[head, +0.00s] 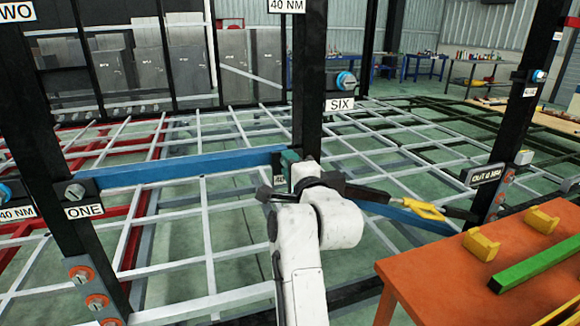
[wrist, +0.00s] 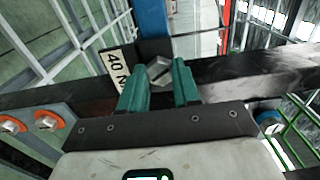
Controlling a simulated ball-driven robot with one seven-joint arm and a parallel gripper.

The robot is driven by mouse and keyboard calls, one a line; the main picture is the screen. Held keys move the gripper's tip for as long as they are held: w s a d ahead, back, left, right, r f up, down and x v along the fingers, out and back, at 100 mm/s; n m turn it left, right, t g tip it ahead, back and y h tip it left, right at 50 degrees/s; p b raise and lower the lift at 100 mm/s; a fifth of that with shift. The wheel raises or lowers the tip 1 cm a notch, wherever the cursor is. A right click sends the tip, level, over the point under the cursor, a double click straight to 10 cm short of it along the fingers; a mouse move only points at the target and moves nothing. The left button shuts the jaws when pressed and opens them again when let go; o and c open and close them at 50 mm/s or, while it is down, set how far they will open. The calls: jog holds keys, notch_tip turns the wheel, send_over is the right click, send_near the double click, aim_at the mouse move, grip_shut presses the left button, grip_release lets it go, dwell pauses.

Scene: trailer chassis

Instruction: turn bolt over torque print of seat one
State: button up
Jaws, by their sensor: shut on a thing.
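In the head view, the ONE sign (head: 85,211) hangs on the left black post. A grey bolt head (head: 75,191) sits just above it at the end of the blue beam, and a 40 NM print (head: 17,213) is to its left. My gripper (head: 289,158) is away from that bolt, at the middle post by the beam's right end. In the wrist view, its teal fingers (wrist: 160,88) are shut on a grey hex bolt head (wrist: 158,68). A partly hidden 40 N print (wrist: 116,70) is beside that bolt. The label of this seat is not visible.
The blue beam (head: 190,168) spans the left and middle posts. A SIX sign (head: 339,105) is on the middle post. A yellow-handled dark bar (head: 424,209) extends right of my arm. An orange table (head: 440,274) with yellow blocks (head: 481,245) stands at the front right.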

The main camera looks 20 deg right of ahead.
jog(key=o, duration=0.9)
jog(key=shift+s+d+f, duration=0.1)
jog(key=shift+d+f, duration=0.05)
jog(key=shift+d, duration=0.1)
jog(key=shift+o, duration=0.8)
jog(key=shift+a, duration=0.1)
jog(key=s+b, duration=0.1)
jog(key=s, duration=0.9)
jog(key=shift+s, duration=0.35)
jog(key=s+d+f+n+g+p, duration=0.1)
jog(key=s+d+f+n+g, duration=0.25)
jog(key=f, duration=0.25)
jog(key=s+d+f+n+g+h+p, duration=0.1)
jog(key=s+d+f+n+g, duration=0.15)
jog(key=s+f, duration=0.35)
jog(key=s+d+f+n+g+p, duration=0.1)
jog(key=s+d+f+n+g, duration=0.15)
jog(key=f, duration=0.45)
jog(key=s+f+n+g+p, duration=0.1)
jog(key=s+f+n+g, duration=0.3)
jog(key=s, duration=0.9)
jog(key=s+f+n+g+p, duration=0.1)
jog(key=s+f+n+g, duration=0.3)
jog(key=s+f, duration=0.5)
jog(key=s+a+n, duration=0.1)
jog(key=s, duration=0.3)
jog(key=shift+f+y, duration=0.3)
jog(key=shift+y, duration=0.1)
